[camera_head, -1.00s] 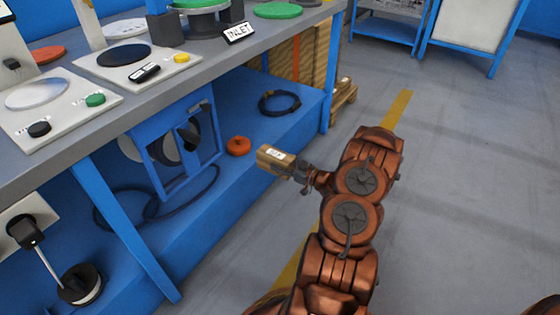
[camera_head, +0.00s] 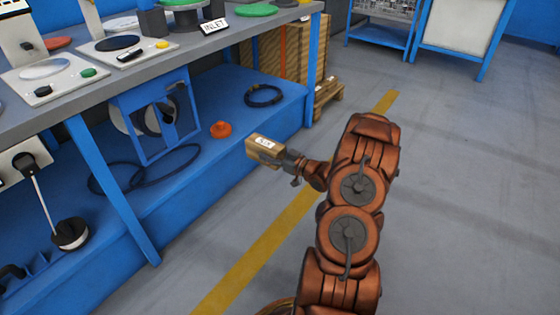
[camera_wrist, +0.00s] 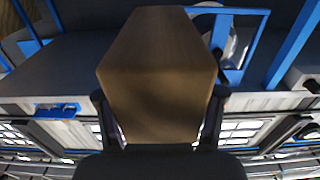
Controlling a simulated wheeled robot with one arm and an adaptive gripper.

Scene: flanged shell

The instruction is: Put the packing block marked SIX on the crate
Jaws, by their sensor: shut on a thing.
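My gripper (camera_head: 282,161) is shut on a tan, wood-coloured packing block (camera_head: 256,154). Its white label is small and seems to read SIX. The block is held out in front of the blue lower shelf, apart from it. In the wrist view the block (camera_wrist: 155,60) fills the middle, with a gripper finger on each side (camera_wrist: 158,118). A wooden crate (camera_head: 264,50) with an orange strap stands behind the bench's far end, partly hidden by the bench top and leg. Its top is mostly hidden.
The grey bench top (camera_head: 205,50) carries panels, green discs and an INLET sign (camera_head: 214,26). The blue shelf (camera_head: 200,172) holds an orange knob (camera_head: 221,129) and a black cable coil (camera_head: 264,95). The floor at right is open.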

